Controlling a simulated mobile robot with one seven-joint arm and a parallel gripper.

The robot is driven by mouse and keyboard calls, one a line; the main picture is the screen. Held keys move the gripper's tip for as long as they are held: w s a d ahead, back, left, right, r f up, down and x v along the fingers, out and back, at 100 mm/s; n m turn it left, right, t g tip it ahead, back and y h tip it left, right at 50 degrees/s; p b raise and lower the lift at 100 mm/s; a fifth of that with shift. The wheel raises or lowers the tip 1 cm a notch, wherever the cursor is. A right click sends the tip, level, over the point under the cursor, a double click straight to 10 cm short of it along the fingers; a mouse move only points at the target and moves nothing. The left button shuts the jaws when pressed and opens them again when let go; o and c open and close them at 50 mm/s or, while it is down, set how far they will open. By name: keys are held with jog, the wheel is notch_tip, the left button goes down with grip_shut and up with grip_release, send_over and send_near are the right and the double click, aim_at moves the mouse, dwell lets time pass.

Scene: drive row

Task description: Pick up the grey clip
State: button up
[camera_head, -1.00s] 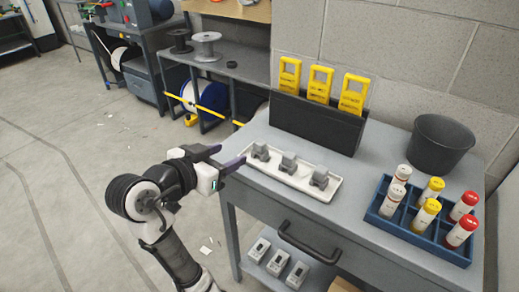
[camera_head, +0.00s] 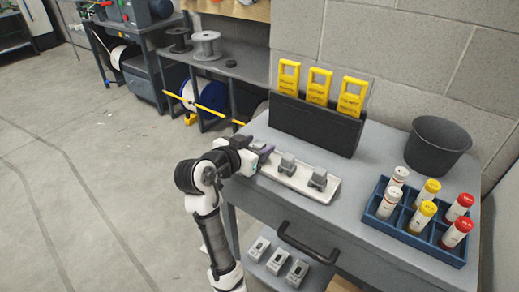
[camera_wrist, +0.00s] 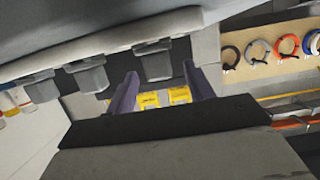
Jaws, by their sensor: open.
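Several grey clips stand in a row on a long white tray (camera_head: 296,183) on the grey bench. The middle clip (camera_head: 287,164) and the right clip (camera_head: 318,179) show in the head view. The left clip is hidden there behind my gripper (camera_head: 262,153). In the wrist view, clips hang from the top of the tilted picture: one clip (camera_wrist: 155,62) appears between my two purple fingers (camera_wrist: 160,86), with other clips (camera_wrist: 90,75) to its left. My gripper is open at the tray's left end. I cannot tell whether the fingers touch the clip.
A black holder (camera_head: 315,125) with yellow tags (camera_head: 319,86) stands behind the tray. A blue rack (camera_head: 420,232) of capped tubes and a dark bucket (camera_head: 437,146) stand to the right. A drawer handle (camera_head: 305,243) juts from the bench front.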

jog(key=c, duration=1.1)
jog(key=shift+r, duration=0.1)
